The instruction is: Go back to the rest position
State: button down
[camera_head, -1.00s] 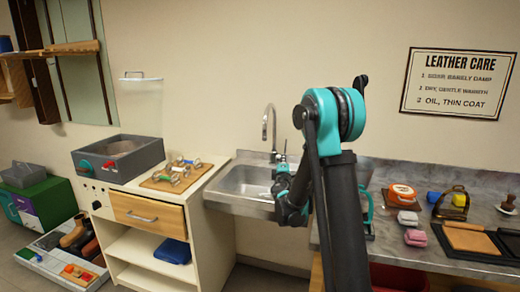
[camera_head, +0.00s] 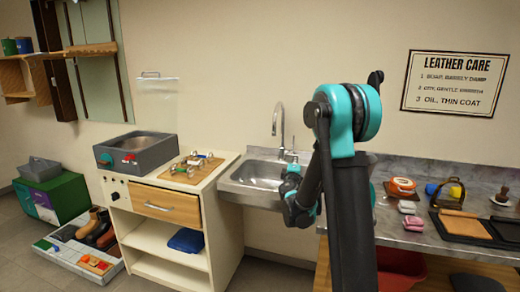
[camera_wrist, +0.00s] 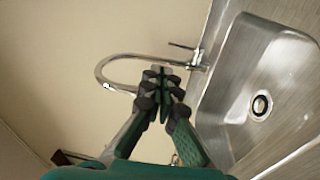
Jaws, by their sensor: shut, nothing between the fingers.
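My gripper (camera_wrist: 161,75) shows in the wrist view with its dark, green-backed fingers together and nothing between them. It is in front of the sink (camera_head: 256,178) and its curved faucet (camera_head: 280,128). In the wrist view the metal basin (camera_wrist: 226,115) lies to the right of the fingers, and the faucet (camera_wrist: 125,60) arches behind the fingertips. In the head view my arm, teal and black, stands folded in front of the counter; the fingertips are hard to make out there.
A white cabinet (camera_head: 152,255) with a wooden drawer stands left of the sink, bearing a grey box (camera_head: 155,152) and a wooden board. A tray with boots (camera_head: 58,248) lies on the floor at left.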

jog(key=s+d+f+m+g+h, duration=0.2)
jog(key=s+d+m+g, duration=0.25)
jog(key=s+d, duration=0.35)
jog(key=s+d+f+m+g+h, duration=0.25)
jog(key=s+d+m, duration=0.3)
jog(key=s, duration=0.35)
jog(key=s+a+f+m+g+y, duration=0.1)
jog(key=s+a+f+g+y, duration=0.1)
jog(key=s, duration=0.7)
jog(key=s+a+f+m+g+y, duration=0.2)
jog(key=s+a+f+g+y, duration=0.1)
jog(key=s+f, duration=0.4)
jog(key=s+a+f+m+g+y, duration=0.1)
jog(key=s+a+f+g+y, duration=0.1)
jog(key=s, duration=0.8)
notch_tip(320, 180, down, 4)
jog(key=a+y, duration=0.1)
jog(key=a, duration=0.1)
jog(key=shift+s+a+r+m+g, duration=0.25)
jog(key=shift+s+a+m+g, duration=0.1)
jog(key=shift+m+g, duration=0.05)
